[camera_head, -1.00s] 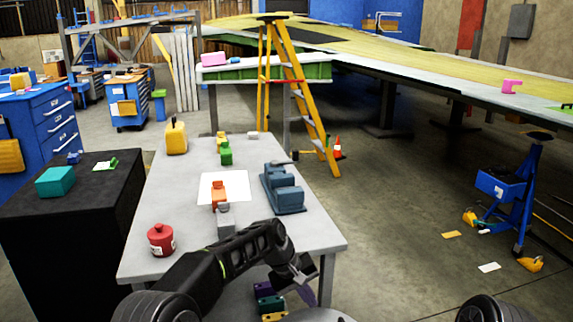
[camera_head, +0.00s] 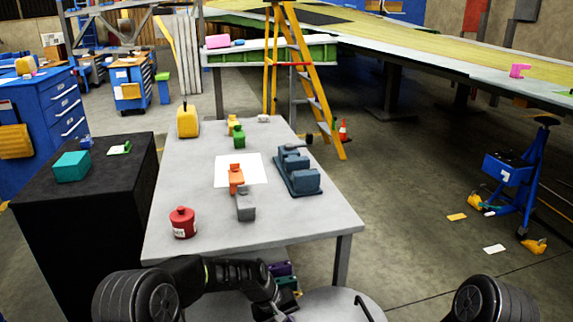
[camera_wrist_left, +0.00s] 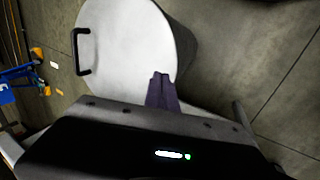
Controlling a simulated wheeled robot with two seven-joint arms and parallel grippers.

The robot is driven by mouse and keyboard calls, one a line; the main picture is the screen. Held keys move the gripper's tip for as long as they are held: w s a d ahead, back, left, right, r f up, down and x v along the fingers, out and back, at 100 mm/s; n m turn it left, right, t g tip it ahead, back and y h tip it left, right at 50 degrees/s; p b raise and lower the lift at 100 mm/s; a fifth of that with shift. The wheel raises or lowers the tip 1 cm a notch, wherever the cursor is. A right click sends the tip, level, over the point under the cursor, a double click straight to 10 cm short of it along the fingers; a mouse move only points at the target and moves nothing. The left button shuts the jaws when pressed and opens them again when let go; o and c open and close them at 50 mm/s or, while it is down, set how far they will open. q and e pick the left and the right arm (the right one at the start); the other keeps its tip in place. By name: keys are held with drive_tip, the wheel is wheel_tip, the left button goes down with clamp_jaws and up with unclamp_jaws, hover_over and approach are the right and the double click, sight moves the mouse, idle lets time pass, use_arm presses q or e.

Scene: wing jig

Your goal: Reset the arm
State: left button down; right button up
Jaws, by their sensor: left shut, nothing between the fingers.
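My left arm (camera_head: 225,273) is folded low at the bottom of the head view, in front of the grey table's near edge. Its hand is mostly cut off by the bottom of that view. In the left wrist view my left gripper (camera_wrist_left: 161,78) shows as two dark purple fingers pressed together, with nothing between them. It is clear of the table and touches no object that I can see. Of my right arm, only the dark shoulder shows at the bottom right of the head view. My right gripper is out of sight.
The grey table (camera_head: 270,238) holds a red can (camera_head: 182,223), an orange item (camera_head: 236,178), a grey block (camera_head: 246,204), a blue-grey fixture (camera_head: 299,173) and a yellow jug (camera_head: 188,121). A black cabinet (camera_head: 75,215) stands left. The floor right is mostly open.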

use_arm(q)
drive_tip(key=s+a+f+p, duration=0.2)
drive_tip(key=s+a+f, duration=0.3)
drive_tip(key=s+f, duration=0.55)
drive_tip(key=s+a+m+p, duration=0.1)
drive_tip(key=s+a, duration=0.2)
drive_tip(key=s, duration=1.9)
drive_tip(key=shift+s+a+r, duration=0.15)
drive_tip(key=shift+r, duration=0.15)
